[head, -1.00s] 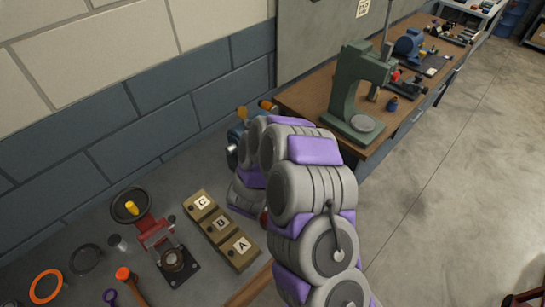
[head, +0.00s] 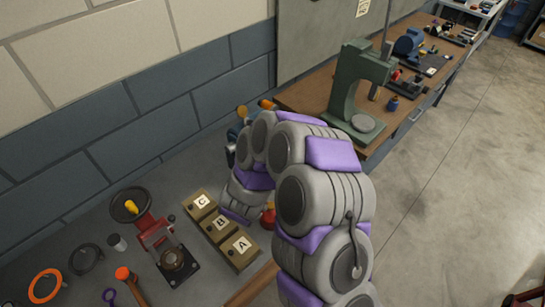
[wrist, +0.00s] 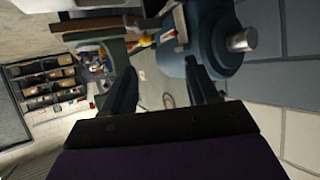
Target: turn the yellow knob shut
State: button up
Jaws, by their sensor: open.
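A yellow knob (head: 131,206) sits on a dark round wheel on a red stand at the left of the bench in the head view. A second yellow-orange piece (head: 242,111) tops a blue machine (head: 232,140), which is partly hidden behind my arm; I cannot tell which is the task's knob. In the wrist view my gripper (wrist: 161,88) is open, fingers apart, with nothing seen between them. A blue-grey machine (wrist: 218,40) with a silver stub is close beyond the right finger. A small yellow-orange part (wrist: 145,41) shows farther off. Contact cannot be told.
Blocks marked C, B and A (head: 220,224) lie left of my arm. A red piece (head: 267,217) is partly hidden beside it. A hammer (head: 128,283) and an orange ring (head: 45,285) lie at the front left. A green press (head: 352,100) stands on the bench behind.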

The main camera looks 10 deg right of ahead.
jog(key=w+a+r+n+g+y+b, duration=0.4)
jog(key=w+a+r+n+y+b, duration=0.25)
jog(key=w+y, duration=0.3)
jog(key=w+d+r+n+g+h+b, duration=0.1)
jog(key=d+r+n+g+b, duration=0.2)
jog(key=d, duration=0.8)
jog(key=d+r+n+g+b, duration=0.25)
jog(key=d+n, duration=0.35)
jog(key=d, duration=0.5)
jog(key=shift+h, duration=0.25)
jog(key=b+x, duration=0.3)
jog(key=x, duration=1.5)
jog(key=shift+w+a+b, duration=0.2)
jog(key=shift+b, duration=0.2)
jog(key=shift+c, duration=0.2)
